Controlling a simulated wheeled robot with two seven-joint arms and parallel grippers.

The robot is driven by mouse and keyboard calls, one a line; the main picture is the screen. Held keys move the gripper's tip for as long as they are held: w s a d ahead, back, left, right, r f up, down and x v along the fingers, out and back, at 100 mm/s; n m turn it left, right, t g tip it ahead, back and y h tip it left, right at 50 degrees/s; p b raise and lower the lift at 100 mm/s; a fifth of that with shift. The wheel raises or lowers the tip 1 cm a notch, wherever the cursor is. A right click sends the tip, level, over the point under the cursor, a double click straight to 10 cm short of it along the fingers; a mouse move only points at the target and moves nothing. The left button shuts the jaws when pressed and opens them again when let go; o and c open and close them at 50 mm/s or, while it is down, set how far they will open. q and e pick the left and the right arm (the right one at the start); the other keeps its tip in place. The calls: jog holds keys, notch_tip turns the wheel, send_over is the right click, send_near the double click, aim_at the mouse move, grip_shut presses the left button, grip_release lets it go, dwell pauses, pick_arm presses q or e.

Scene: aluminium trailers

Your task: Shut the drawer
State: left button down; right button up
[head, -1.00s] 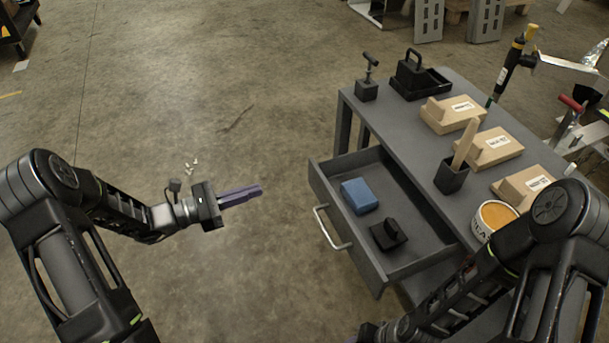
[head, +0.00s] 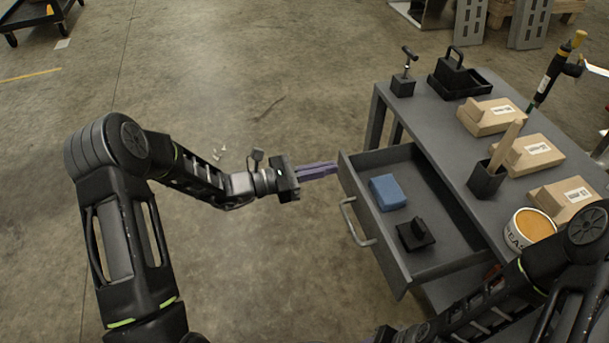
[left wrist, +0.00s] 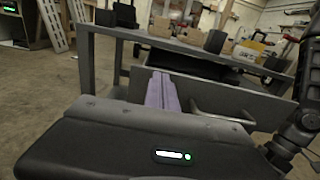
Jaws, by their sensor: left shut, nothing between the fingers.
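The grey drawer (head: 405,268) stands pulled out from the grey workbench (head: 440,120). Its bar handle (head: 357,222) is on the front panel, which faces left. A blue block (head: 387,192) and a black handled object (head: 415,235) lie inside. My left gripper (head: 335,169), with purple fingers, is shut and empty. Its tips are close to the far end of the drawer front in the head view; I cannot tell whether they touch. In the left wrist view the fingers (left wrist: 162,84) point at the drawer front (left wrist: 225,104), left of the handle (left wrist: 205,116).
On the bench top stand several cardboard boxes (head: 530,155), a black holder (head: 487,180) with a wooden stick, an orange-filled tub (head: 530,228), a black tray (head: 468,86) and a black clamp-like tool (head: 403,84). The floor left of the drawer is open.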

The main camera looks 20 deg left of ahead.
aim_at(394, 153)
pick_arm(q)
jog(key=shift+x, duration=1.05)
pick_arm(e)
jog(key=shift+w+d+f, duration=0.1)
jog(key=shift+f, duration=0.15)
